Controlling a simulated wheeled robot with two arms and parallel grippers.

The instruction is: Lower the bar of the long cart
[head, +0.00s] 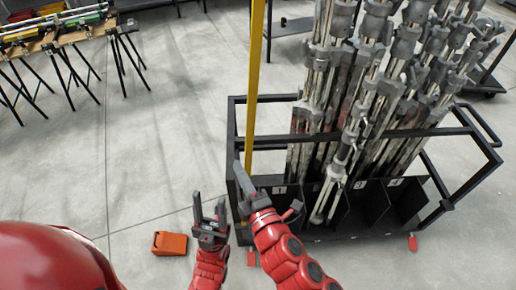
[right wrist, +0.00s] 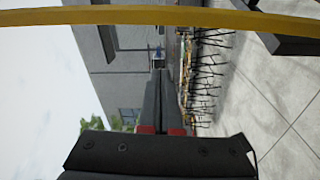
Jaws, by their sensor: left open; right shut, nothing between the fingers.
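The long cart (head: 470,131) is a black frame holding several grey metal stands (head: 345,110) in numbered compartments. A tall yellow bar (head: 256,70) rises upright at its left end. In the right wrist view the yellow bar (right wrist: 150,16) crosses the top of the picture. My right gripper (head: 240,172) is shut and empty, beside the cart's left end and the lower part of the yellow bar; I cannot tell whether it touches either. It also shows in the right wrist view (right wrist: 158,85). My left gripper (head: 209,207) is open and empty, left of the cart and apart from it.
An orange box (head: 170,243) lies on the floor left of my left gripper. Trestle tables (head: 65,38) stand at the upper left. A dark table (head: 296,26) is behind the cart. Open concrete floor lies left of the cart.

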